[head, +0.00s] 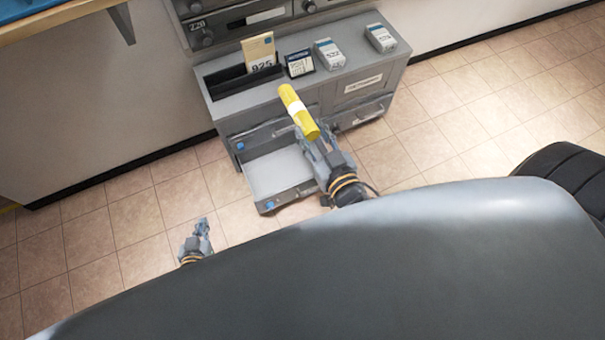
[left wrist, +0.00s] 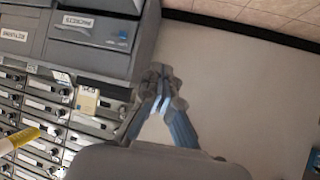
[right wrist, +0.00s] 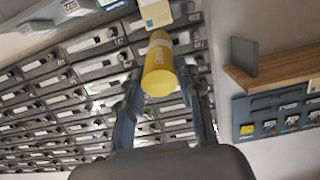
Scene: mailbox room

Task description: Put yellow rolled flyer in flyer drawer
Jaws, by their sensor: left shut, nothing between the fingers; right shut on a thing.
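The yellow rolled flyer (head: 298,111) has a white band around its middle. My right gripper (head: 314,143) is shut on its lower end and holds it tilted in front of the grey cabinet. The flyer also shows between the fingers in the right wrist view (right wrist: 158,68) and at the left edge of the left wrist view (left wrist: 18,140). A lower left drawer (head: 280,173) of the cabinet is pulled open and its visible floor is bare; its label is too small to read. My left gripper (head: 203,228) is shut and empty, left of and below the drawer.
The grey cabinet (head: 345,92) carries a black slot with a tan envelope (head: 259,52), a dark card (head: 299,63) and two white-and-blue packs (head: 329,54). Mailboxes (head: 240,20) rise behind it. A wooden shelf (head: 55,18) is at the upper left. Tiled floor is free left of the drawer.

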